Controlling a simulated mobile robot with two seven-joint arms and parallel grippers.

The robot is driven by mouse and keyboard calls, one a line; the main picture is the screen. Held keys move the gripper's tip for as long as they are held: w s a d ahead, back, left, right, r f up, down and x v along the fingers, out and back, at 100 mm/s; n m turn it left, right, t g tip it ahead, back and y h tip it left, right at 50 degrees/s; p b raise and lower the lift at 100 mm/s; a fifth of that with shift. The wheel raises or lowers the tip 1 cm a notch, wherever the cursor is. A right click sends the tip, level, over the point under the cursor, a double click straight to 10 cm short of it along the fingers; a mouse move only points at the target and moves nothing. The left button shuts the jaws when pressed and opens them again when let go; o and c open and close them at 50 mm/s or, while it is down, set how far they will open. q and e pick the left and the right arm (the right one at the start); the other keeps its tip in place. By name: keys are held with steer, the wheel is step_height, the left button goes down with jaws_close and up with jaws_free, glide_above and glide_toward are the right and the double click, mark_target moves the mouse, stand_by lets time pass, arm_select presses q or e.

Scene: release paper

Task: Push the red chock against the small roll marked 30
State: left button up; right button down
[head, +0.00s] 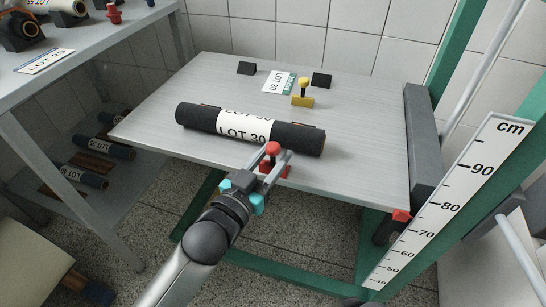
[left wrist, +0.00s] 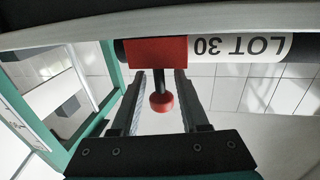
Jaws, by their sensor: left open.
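The black roll (head: 196,117) with a white LOT 30 label lies on the grey table; its label also shows upside down in the left wrist view (left wrist: 240,46). The red chock (head: 267,171) with a round knob on a stem sits at the roll's near side, right of the label. In the left wrist view the chock (left wrist: 157,52) appears against the roll's edge, but I cannot tell whether they touch. My left gripper (head: 274,161) is open, its fingers on either side of the chock's stem and knob. My right gripper is not in view.
A yellow chock (head: 303,101) stands behind the roll, near a LOT 30 card (head: 277,82) and two black blocks (head: 246,68) (head: 321,80). A cm scale (head: 450,205) and green frame stand at right. A shelf with more rolls (head: 107,148) is at left.

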arm_select(q)
jaws_close()
stand_by(0.4)
